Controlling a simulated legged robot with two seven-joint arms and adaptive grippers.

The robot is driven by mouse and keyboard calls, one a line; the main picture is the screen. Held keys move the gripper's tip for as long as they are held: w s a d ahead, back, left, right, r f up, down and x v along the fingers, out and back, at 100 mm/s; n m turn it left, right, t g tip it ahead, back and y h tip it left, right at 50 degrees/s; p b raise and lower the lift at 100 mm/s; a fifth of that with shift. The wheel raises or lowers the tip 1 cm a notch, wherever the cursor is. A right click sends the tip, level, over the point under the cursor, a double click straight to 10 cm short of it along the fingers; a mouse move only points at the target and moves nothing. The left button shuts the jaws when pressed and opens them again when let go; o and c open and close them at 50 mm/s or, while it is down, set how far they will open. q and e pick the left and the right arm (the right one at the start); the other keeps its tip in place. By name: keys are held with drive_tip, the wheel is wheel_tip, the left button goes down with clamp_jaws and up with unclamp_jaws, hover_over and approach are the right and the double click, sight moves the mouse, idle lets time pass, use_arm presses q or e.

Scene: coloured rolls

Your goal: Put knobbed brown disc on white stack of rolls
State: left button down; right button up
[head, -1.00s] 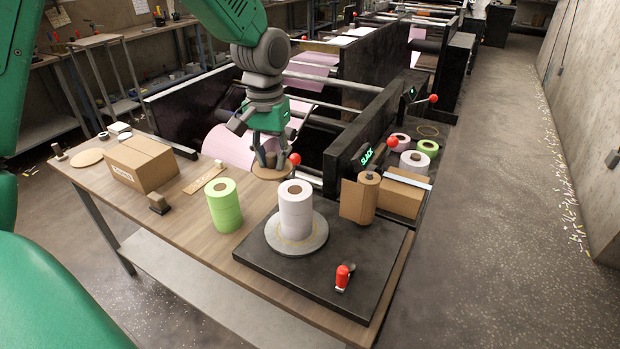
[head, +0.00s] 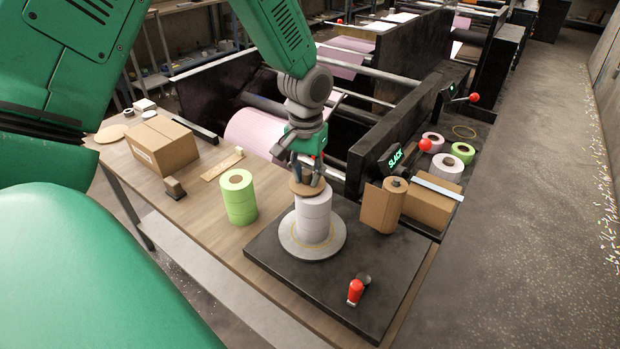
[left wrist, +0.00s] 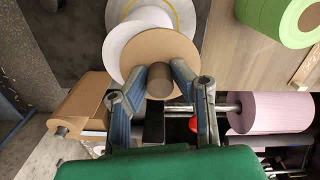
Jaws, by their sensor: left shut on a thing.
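The knobbed brown disc (head: 304,187) is held by its knob in my left gripper (head: 307,172). In the left wrist view the gripper (left wrist: 160,82) is shut on the brown knob, and the disc (left wrist: 165,47) is flat beyond the fingers. The white stack of rolls (head: 313,219) stands upright on a round grey plate (head: 330,243). The disc is over the top of the stack and hides most of it. In the left wrist view the white stack (left wrist: 118,45) shows past the disc's edge, so the two are not fully lined up. I cannot tell whether they touch. My right gripper is not in view.
A green stack of rolls (head: 239,199) stands left of the white one. A black base board (head: 300,285) carries the grey plate and a red-handled lever (head: 355,291). A brown roll (head: 384,207) stands at the right. A carton (head: 160,146) sits at the left.

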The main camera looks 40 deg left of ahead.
sight(320, 190)
use_arm(q)
drive_tip(key=shift+f, duration=0.5)
drive_tip(key=shift+s+d+r, duration=0.1)
drive_tip(key=shift+s+d, duration=0.1)
drive_tip(key=shift+d, duration=0.05)
drive_tip(key=d, duration=0.3)
drive_tip(key=shift+w+d+r, duration=0.1)
drive_tip(key=shift+w+r, duration=0.05)
drive_tip(key=shift+w, duration=0.05)
drive_tip(key=shift+w+d, duration=0.1)
drive_tip(key=shift+d, duration=0.05)
drive_tip(key=c, duration=1.4)
unclamp_jaws()
drive_tip(key=shift+o, duration=0.2)
drive_tip(key=shift+s+a+f, duration=0.2)
drive_tip(key=shift+a, duration=0.6)
drive_tip(key=shift+s+a+f, duration=0.15)
drive_tip(key=shift+a+f, duration=0.05)
drive_tip(key=shift+a, duration=0.55)
drive_tip(key=shift+d, duration=0.6)
drive_tip(key=shift+w+d+r, duration=0.1)
drive_tip(key=shift+d+r, duration=0.1)
drive_tip(key=shift+d, duration=0.15)
drive_tip(key=shift+a, duration=0.35)
drive_tip(key=shift+r, duration=0.25)
wheel_tip(320, 190, up, 12)
drive_tip(key=shift+w, duration=0.15)
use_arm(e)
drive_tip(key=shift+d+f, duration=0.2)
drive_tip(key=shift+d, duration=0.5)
